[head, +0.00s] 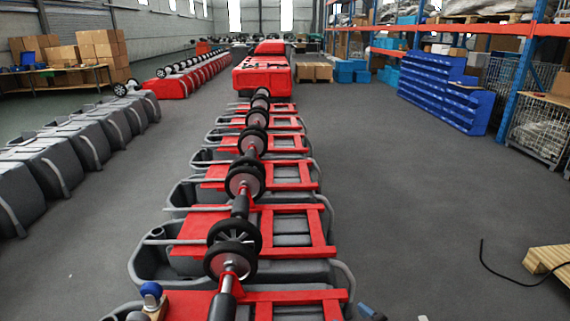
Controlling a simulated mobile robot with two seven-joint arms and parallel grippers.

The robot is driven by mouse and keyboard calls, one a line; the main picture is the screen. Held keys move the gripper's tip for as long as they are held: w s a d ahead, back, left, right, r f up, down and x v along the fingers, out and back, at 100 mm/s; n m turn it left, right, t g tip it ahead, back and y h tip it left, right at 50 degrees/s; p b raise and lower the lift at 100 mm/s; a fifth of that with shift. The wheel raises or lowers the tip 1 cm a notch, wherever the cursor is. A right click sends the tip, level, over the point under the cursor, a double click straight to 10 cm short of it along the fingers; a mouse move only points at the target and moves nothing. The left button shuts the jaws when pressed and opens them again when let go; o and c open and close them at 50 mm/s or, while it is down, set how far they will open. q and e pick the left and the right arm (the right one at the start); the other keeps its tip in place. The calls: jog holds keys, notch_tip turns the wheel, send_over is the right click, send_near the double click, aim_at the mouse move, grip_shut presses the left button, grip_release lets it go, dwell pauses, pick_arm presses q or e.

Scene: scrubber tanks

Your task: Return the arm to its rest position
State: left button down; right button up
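No gripper of mine can be made out in the head view, and I see no arm clearly. A long row of grey scrubber tanks (150,262) with red frames (292,228) runs away from me down the middle of the floor. Black wheels (234,235) on axles lie along the top of the row. A small blue and dark thing (371,312) is cut off by the bottom edge, right of the nearest tank; I cannot tell what it is.
Grey tanks (77,145) line the left side. A blue bin rack (446,92) and tall shelving stand at the right. A wooden pallet (547,260) and a black cable (500,275) lie at the lower right.

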jog(key=s+d+f+m+g+h+p, duration=0.1)
jog(key=s+d+f+m+h, duration=0.2)
jog(key=s+d, duration=0.3)
jog(key=s+d+f+m+g+h+p, duration=0.1)
jog(key=s+d+f, duration=0.5)
jog(key=s, duration=1)
jog(key=shift+s+d+f+m+g+h, duration=0.3)
jog(key=shift+d+m+h, duration=0.25)
jog(key=shift+m+h, duration=0.35)
